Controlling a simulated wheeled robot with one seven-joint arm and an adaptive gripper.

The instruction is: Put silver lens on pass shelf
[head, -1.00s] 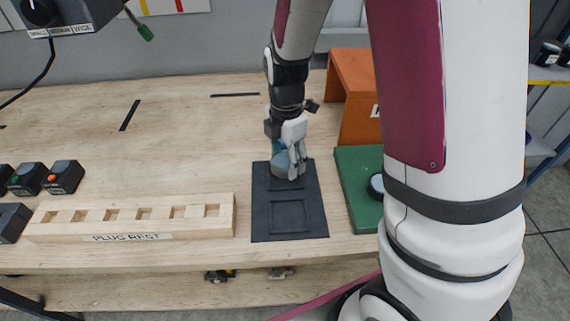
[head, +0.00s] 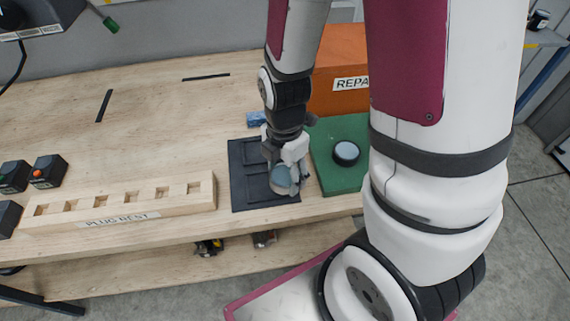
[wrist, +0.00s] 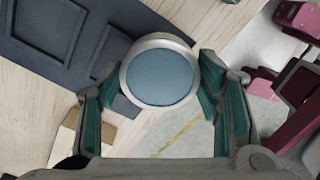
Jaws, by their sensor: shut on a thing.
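The silver lens (wrist: 160,72), a pale metal ring around blue-grey glass, sits between the fingers of my gripper (wrist: 158,90) in the wrist view. My gripper is shut on it. In the head view my gripper (head: 288,176) holds the lens (head: 281,184) over the near right part of a black tray (head: 238,184); the height above it is hard to tell. No shelf labelled as the pass shelf is readable in these views.
A green board (head: 328,178) right of the tray carries a dark-rimmed lens (head: 346,152). Behind it stands an orange box (head: 335,60) with a partly hidden label. A wooden plug rest (head: 120,205) is at left. A blue block (head: 256,119) lies behind the tray. The table's middle is open.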

